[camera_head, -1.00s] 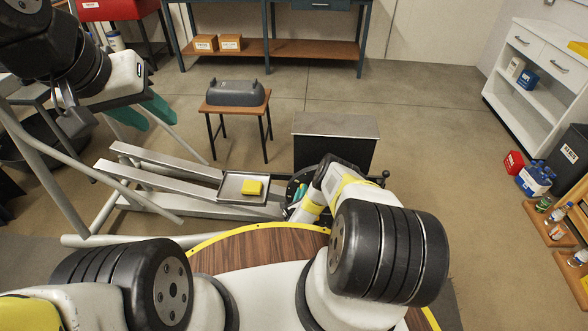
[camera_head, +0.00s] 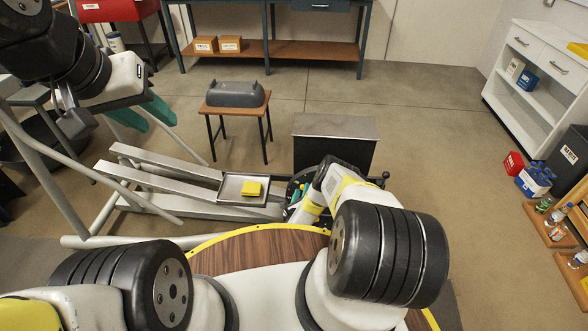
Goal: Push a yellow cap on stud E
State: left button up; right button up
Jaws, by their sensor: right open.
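My left gripper (camera_head: 77,122) is a dark shape below the white link at the upper left, beside the elliptical's frame (camera_head: 120,173). Its fingers are too small and dark to read. My right arm (camera_head: 335,185), with yellow bands, bends down beside a dark round holder (camera_head: 296,188) with small teal and yellow pieces in it. I cannot tell whether the yellow pieces are caps. My right gripper is open, at the end of this arm and mostly hidden by it. Stud E cannot be made out.
A small table (camera_head: 213,110) bears a grey shell (camera_head: 236,93). A dark cabinet (camera_head: 335,150) stands behind the right arm. A wooden top (camera_head: 270,245) is in front.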

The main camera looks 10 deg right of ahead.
jog(key=v, duration=0.7)
jog(key=shift+s+a, duration=0.2)
jog(key=shift+s, duration=0.15)
